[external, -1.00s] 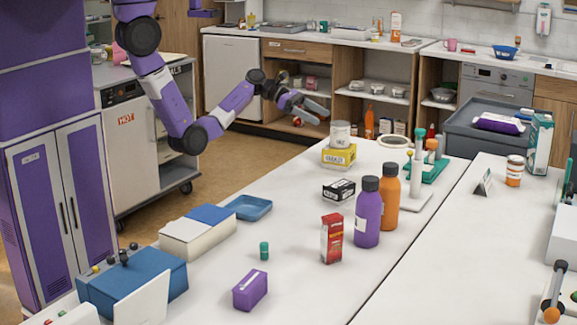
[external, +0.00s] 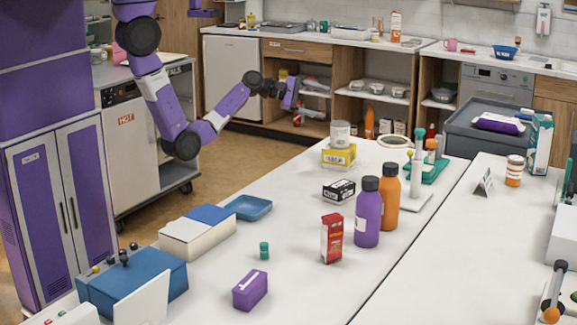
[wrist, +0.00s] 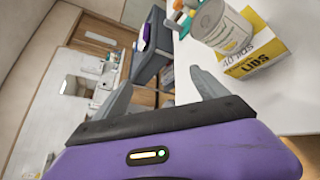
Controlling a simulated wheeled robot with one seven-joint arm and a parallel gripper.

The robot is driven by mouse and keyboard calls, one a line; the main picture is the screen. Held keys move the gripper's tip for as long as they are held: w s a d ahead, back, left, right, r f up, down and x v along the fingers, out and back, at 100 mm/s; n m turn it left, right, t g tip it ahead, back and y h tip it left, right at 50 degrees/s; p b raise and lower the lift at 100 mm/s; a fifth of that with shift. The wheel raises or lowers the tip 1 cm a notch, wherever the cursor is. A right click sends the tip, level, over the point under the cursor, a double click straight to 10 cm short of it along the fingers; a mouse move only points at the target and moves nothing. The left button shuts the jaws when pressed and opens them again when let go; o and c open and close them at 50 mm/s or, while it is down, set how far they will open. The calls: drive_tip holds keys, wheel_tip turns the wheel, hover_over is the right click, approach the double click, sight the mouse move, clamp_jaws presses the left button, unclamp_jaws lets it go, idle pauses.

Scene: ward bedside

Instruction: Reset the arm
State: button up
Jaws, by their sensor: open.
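My gripper (external: 312,98) is raised in front of the back cabinets, beyond the far left edge of the white table (external: 290,205) in the external view. In the wrist view my gripper (wrist: 160,92) shows two grey fingers spread wide, with nothing between them. A white tin (wrist: 222,27) on a yellow box (wrist: 258,48) stands to the right of the fingers there, apart from them. The same tin (external: 340,134) and yellow box (external: 339,155) sit at the far end of the table in the external view.
A purple bottle (external: 367,215), an orange bottle (external: 389,200) and a red box (external: 331,240) stand on the table. A blue tray (external: 249,208) lies near its left edge. A grey cart (external: 470,137) is behind. Floor (external: 240,165) below the arm is clear.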

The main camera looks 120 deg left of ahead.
drive_tip(key=d+f+m+t+y, duration=0.1)
drive_tip(key=d+f+m, duration=0.1)
drive_tip(key=d+m, duration=0.9)
drive_tip(key=d+f+m+y, duration=0.25)
drive_tip(key=d+m, duration=0.45)
drive_tip(key=d, duration=0.9)
drive_tip(key=s+d+r+m+t+h, duration=0.1)
drive_tip(key=s+d+m+t+h, duration=0.3)
drive_tip(key=d, duration=0.6)
drive_tip(key=s+d+r+m+g+h, duration=0.1)
drive_tip(key=s+d+m+h, duration=0.1)
drive_tip(key=d+m, duration=0.55)
drive_tip(key=s+d+f+m+g+h, duration=0.1)
drive_tip(key=s+d+f+m+h, duration=0.1)
drive_tip(key=s+d+h, duration=0.4)
drive_tip(key=s+d, duration=0.2)
drive_tip(key=d, duration=0.3)
drive_tip(key=shift+m, duration=0.35)
